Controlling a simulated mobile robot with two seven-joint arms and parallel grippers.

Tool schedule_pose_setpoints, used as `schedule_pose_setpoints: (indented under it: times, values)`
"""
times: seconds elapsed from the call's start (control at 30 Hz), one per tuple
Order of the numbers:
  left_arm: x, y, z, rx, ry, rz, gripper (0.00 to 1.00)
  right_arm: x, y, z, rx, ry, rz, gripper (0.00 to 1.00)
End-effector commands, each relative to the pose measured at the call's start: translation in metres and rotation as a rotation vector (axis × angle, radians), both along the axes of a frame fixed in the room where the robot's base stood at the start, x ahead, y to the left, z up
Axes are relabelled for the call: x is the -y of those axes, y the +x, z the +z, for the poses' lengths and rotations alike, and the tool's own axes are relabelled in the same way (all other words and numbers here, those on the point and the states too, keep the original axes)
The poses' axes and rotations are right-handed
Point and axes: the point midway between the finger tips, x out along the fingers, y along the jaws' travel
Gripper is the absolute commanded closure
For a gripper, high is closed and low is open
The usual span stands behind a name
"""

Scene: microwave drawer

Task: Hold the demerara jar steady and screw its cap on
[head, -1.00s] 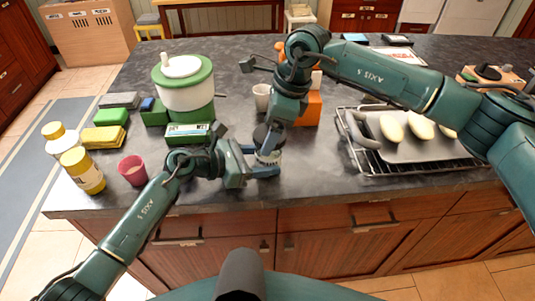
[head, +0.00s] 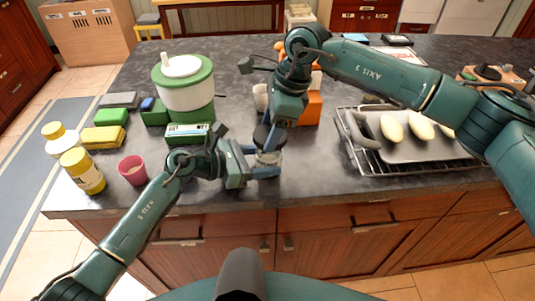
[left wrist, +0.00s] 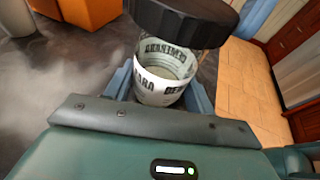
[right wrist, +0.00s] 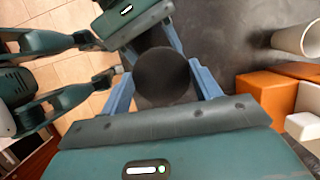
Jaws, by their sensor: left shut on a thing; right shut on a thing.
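The demerara jar (left wrist: 158,90) is clear with a white lettered label; it stands upright, open at the top, in the left wrist view. My left gripper (head: 266,166) is shut around it near the counter's front edge. The black round cap (left wrist: 185,20) is above the jar mouth, with a visible gap and a slight offset to the right in that view. My right gripper (head: 270,138) is shut on the cap from above. In the right wrist view the cap (right wrist: 162,77) sits between the blue fingers and hides the jar's mouth.
A green and white box (head: 188,133) and a pink cup (head: 133,170) are left of the jar. A white mug (head: 261,97) and orange block (head: 309,108) stand behind. A rack with a tray (head: 400,150) is to the right. The counter between jar and rack is clear.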

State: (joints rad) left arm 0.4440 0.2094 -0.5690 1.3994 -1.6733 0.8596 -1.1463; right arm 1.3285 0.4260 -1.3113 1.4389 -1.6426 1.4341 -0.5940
Motion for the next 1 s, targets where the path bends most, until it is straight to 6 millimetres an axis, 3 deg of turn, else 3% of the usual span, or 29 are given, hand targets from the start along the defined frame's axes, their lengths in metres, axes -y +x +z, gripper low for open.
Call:
schedule_pose_setpoints:
  times: [0.3, 0.57, 0.8, 1.0]
  values:
    - [-0.0034, 0.0025, -0.0039, -0.008, 0.005, 0.013, 0.86, -0.0025, -0.0053, -0.0015, -0.012, 0.001, -0.302, 0.65]
    - [-0.004, 0.0033, -0.0034, -0.007, 0.004, 0.015, 0.86, -0.0031, -0.0055, -0.0016, -0.012, 0.0, -0.439, 0.65]
    - [-0.0044, 0.0039, -0.0029, -0.007, 0.004, 0.017, 0.86, -0.0033, -0.0056, -0.0018, -0.011, 0.0, -0.707, 0.65]
    - [-0.0047, 0.0043, -0.0027, -0.005, 0.004, 0.018, 0.86, -0.0028, -0.0052, -0.0019, -0.011, -0.001, -0.807, 0.65]
